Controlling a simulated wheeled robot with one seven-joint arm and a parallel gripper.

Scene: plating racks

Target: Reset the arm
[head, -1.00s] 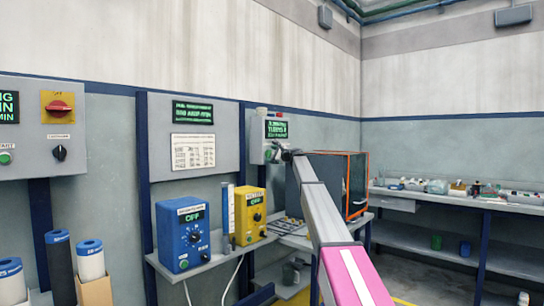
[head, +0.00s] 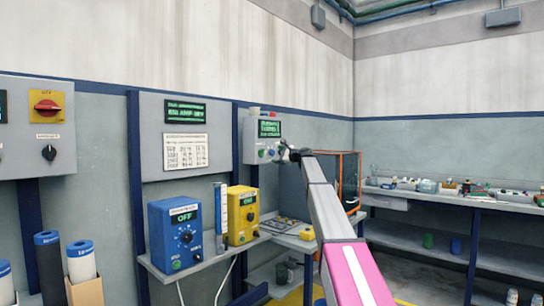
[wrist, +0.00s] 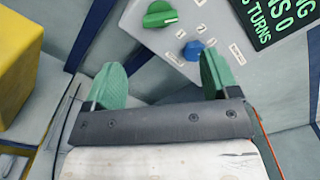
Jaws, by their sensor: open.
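My gripper (wrist: 160,82) shows in the wrist view with two green fingers set wide apart and nothing between them. In the head view my arm reaches forward from the lower right, and my gripper (head: 288,154) is small at its far end. It is in front of the grey wall box (head: 252,148) with a green-lettered display. In the wrist view this box (wrist: 200,15) carries a green knob (wrist: 160,14) and a blue knob (wrist: 194,50) beyond the fingers. I cannot tell the exact gap between fingers and box.
A blue power unit (head: 175,234) and a yellow one (head: 243,215) stand on a shelf left of my arm. An orange-edged case (head: 348,180) stands behind the arm. A cluttered bench (head: 440,196) runs along the right. Blue-topped rolls (head: 81,262) stand at lower left.

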